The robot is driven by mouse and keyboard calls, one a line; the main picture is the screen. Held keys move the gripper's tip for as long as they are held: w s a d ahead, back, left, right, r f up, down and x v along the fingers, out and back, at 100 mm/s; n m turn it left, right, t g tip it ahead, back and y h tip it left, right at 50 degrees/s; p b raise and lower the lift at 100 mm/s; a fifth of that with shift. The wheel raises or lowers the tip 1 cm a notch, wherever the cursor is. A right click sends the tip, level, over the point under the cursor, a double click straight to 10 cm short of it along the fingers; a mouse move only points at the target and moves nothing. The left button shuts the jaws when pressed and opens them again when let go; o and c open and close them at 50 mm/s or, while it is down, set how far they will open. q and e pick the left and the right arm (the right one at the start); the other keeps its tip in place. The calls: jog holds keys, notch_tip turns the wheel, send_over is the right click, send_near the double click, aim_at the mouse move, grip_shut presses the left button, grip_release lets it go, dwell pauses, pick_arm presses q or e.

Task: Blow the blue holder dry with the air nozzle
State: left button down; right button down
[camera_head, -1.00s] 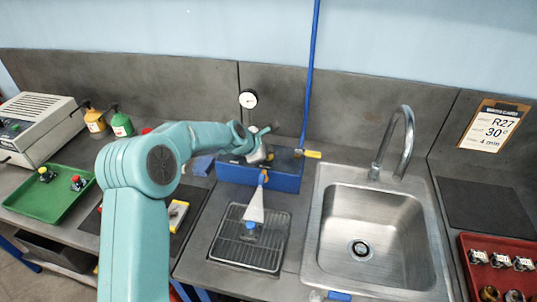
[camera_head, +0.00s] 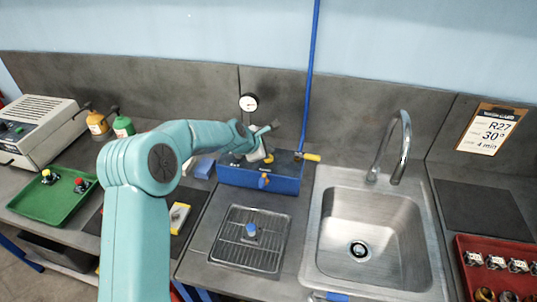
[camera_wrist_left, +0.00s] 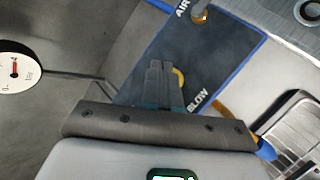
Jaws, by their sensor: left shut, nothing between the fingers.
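The blue holder (camera_head: 251,230) stands on the wire rack of the drain tray (camera_head: 215,252), left of the sink. The air nozzle (camera_head: 264,181) sticks out from the front of the blue air box (camera_head: 230,176), behind the holder. No white jet shows between them. My right gripper is not in view.
The sink (camera_head: 323,240) and tap (camera_head: 402,140) are to the right. A green tray (camera_head: 30,212) and two bottles are at the left.

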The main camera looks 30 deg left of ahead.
pick_arm(q)
jog(key=shift+f, duration=0.1)
notch_tip(320, 180, up, 3)
jog(key=p, duration=0.3)
jog(key=shift+r+b, duration=0.3)
jog(key=shift+b, duration=0.05)
jog(key=shift+r, duration=0.75)
